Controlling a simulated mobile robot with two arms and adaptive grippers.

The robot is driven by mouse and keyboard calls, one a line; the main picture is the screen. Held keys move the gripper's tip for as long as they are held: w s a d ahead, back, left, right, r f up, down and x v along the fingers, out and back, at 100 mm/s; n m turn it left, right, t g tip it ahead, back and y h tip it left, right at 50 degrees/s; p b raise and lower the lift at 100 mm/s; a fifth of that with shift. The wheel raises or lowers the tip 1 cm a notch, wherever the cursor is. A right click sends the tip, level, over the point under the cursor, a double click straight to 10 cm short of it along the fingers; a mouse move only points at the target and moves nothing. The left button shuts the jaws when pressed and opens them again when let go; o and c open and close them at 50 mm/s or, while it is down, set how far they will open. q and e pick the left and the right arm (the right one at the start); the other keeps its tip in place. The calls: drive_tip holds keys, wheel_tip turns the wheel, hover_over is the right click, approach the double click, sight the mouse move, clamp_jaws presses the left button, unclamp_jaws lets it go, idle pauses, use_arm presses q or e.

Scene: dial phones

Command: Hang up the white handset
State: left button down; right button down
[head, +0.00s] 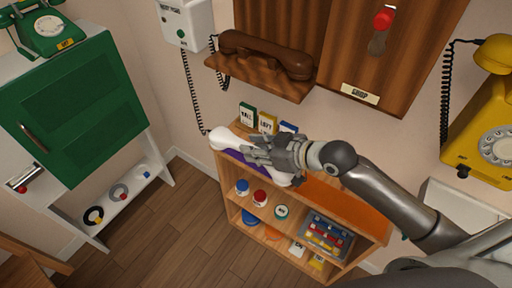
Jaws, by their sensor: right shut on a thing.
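The white handset (224,139) is at the top of the wooden shelf unit, its left end sticking out past my right gripper (262,150). The right gripper is shut on the handset and hides its middle. The white wall phone base (186,20) is at the top, left of the brown handset. A dark coiled cord (190,90) hangs from the base down to near the handset's left end. My left gripper is not in view.
A brown handset (265,54) lies on a wooden wall shelf. A wooden panel with a red-knobbed lever (383,20) is beside it. A yellow phone (485,130) hangs at right. A green cabinet (80,110) with a green phone (48,28) stands at left.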

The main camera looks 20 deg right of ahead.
drive_tip(key=w+d+f, duration=0.1)
drive_tip(key=w+f, duration=0.1)
drive_tip(key=w+d+f, duration=0.1)
drive_tip(key=w+f, duration=0.1)
drive_tip(key=w, duration=0.1)
drive_tip(key=w+d+f, duration=0.1)
drive_tip(key=w+f, duration=0.2)
drive_tip(key=shift+b, duration=0.4)
drive_tip(key=f, duration=0.3)
drive_tip(key=shift+w+d+f, duration=0.1)
drive_tip(key=shift+w+f, duration=0.1)
drive_tip(key=shift+w, duration=0.2)
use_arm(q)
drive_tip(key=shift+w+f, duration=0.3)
use_arm(e)
drive_tip(key=shift+f, duration=0.2)
drive_tip(key=c, duration=1.2)
unclamp_jaws()
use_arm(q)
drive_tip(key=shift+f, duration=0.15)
use_arm(e)
drive_tip(key=shift+o, duration=0.4)
drive_tip(key=shift+s, duration=0.1)
